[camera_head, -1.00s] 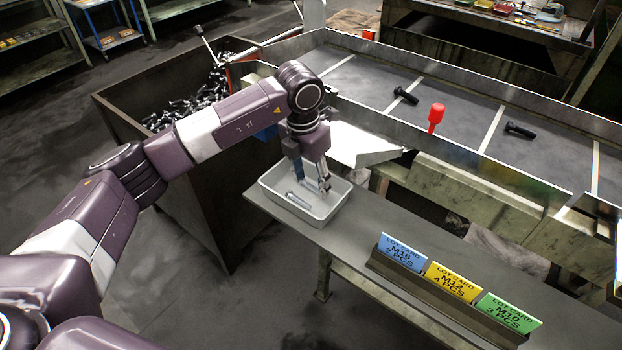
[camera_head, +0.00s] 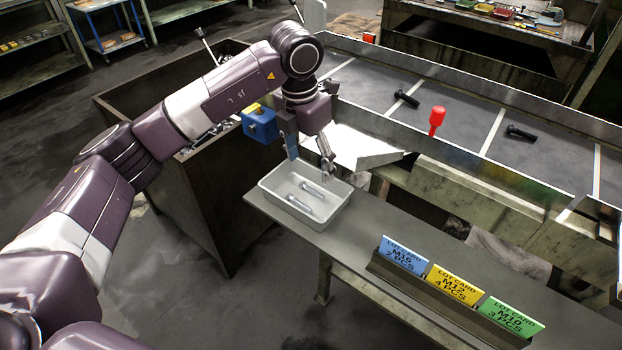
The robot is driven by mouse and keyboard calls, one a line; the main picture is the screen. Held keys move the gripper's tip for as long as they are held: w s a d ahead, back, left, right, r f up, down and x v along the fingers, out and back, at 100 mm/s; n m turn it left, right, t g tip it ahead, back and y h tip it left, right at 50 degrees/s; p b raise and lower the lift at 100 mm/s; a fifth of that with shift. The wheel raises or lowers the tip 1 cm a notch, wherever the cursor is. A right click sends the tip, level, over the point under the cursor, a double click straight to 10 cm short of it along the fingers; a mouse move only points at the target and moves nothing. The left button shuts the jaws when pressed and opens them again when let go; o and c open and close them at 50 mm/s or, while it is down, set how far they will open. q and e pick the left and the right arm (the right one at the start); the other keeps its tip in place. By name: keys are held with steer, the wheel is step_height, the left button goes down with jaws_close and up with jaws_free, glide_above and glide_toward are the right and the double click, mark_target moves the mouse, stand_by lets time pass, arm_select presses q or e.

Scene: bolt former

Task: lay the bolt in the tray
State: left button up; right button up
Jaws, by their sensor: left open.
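The grey tray (camera_head: 335,209) sits on the left end of a narrow bench. Two silvery bolts lie in it, a nearer bolt (camera_head: 299,204) and a farther bolt (camera_head: 314,188), side by side and apart. My left gripper (camera_head: 309,164) is open and empty above the far side of the tray, with its fingers spread and pointing down. Two dark bolts lie in separate sections of the sorting table behind, one on the left (camera_head: 406,97) and one on the right (camera_head: 521,133). My right gripper is not in view.
A rack of blue, yellow and green lot cards (camera_head: 452,284) stands on the bench (camera_head: 350,245) right of the tray. A red knob (camera_head: 436,120) rises by the table's near wall. A dark bin (camera_head: 205,195) stands left, partly behind my arm.

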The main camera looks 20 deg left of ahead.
arm_select(q)
steer(key=r, duration=0.4)
steer(key=r+b, duration=0.1)
steer(key=r, duration=0.1)
steer(key=shift+s+a, duration=0.1)
steer(key=shift+s, duration=0.2)
